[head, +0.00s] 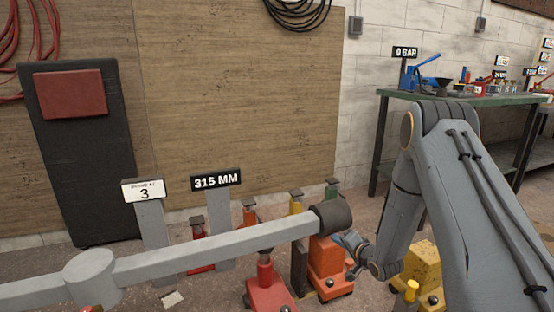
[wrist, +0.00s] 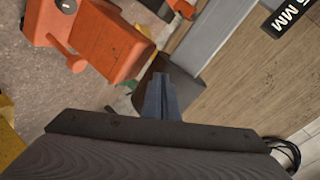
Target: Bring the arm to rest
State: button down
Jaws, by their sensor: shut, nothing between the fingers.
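My arm (head: 448,190) comes in from the right in the head view, bent, with its wrist hanging low. My gripper (head: 352,250) is beside an orange jack-like device (head: 330,262), near the dark end cap (head: 333,217) of a long grey beam. In the wrist view, my gripper (wrist: 160,95) shows as two dark fingers close together with nothing between them. The orange device (wrist: 98,40) is at the upper left there. I cannot tell whether the fingers touch anything behind them.
The grey beam (head: 215,245) crosses low in front. A red jack (head: 268,290) stands under it, and a yellow device (head: 422,268) stands right of my wrist. A 315 MM sign (head: 216,181) is behind. A green-topped bench (head: 450,98) with tools stands at the back right.

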jog(key=s+a+r+n+g+h, duration=0.1)
jog(key=s+a+r+n+g, duration=0.25)
jog(key=a+r, duration=0.65)
jog(key=s+a+r+n+g+h, duration=0.1)
jog(key=s+a+r+n+g, duration=0.15)
jog(key=s+a+r, duration=0.65)
jog(key=s+a+r+n+g, duration=0.2)
jog(key=s+n, duration=0.1)
jog(key=s, duration=1)
jog(key=s+a+r+n+g, duration=0.1)
jog(key=s+r+n+g, duration=0.2)
jog(key=s, duration=1)
jog(key=s+a+r+n+g, duration=0.2)
jog(key=s+n, duration=0.1)
jog(key=s, duration=1)
jog(key=d+r+m+h+p, duration=0.1)
jog(key=d+r+m+p, duration=0.2)
jog(key=d+r+p, duration=0.7)
jog(key=d+r+m+h+p, duration=0.1)
jog(key=d+r+m+p, duration=0.2)
jog(key=d+r+p, duration=0.7)
jog(key=shift+s+d+r+p, duration=0.25)
jog(key=shift+r+p, duration=3)
jog(key=shift+p, duration=4.5)
jog(key=shift+w+d, duration=0.1)
